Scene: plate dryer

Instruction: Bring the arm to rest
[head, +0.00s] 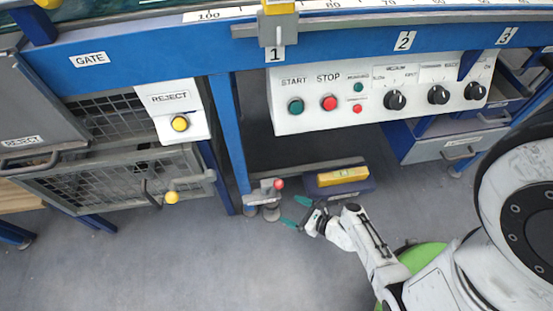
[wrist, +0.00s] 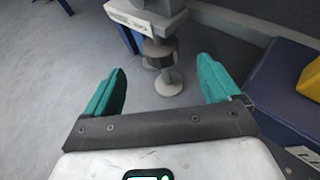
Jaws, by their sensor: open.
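My gripper (head: 296,212) is at the end of my white arm, low over the grey floor, in the lower middle of the head view. Its two teal fingers are spread apart with nothing between them. In the wrist view my gripper (wrist: 163,88) also shows open and empty. Ahead of it is a grey clamp-like fitting (wrist: 160,55) with a round foot. In the head view this fitting (head: 264,195) has a red knob and stands by a blue leg, just left of the fingers. I cannot tell how far the fingers are from it.
A dark blue box (head: 325,190) with a yellow block (head: 342,175) lies just behind my gripper. Above is a white control panel (head: 380,95) on a blue frame. At left is a mesh gate (head: 110,180) with a yellow knob. The floor (head: 180,265) at lower left is clear.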

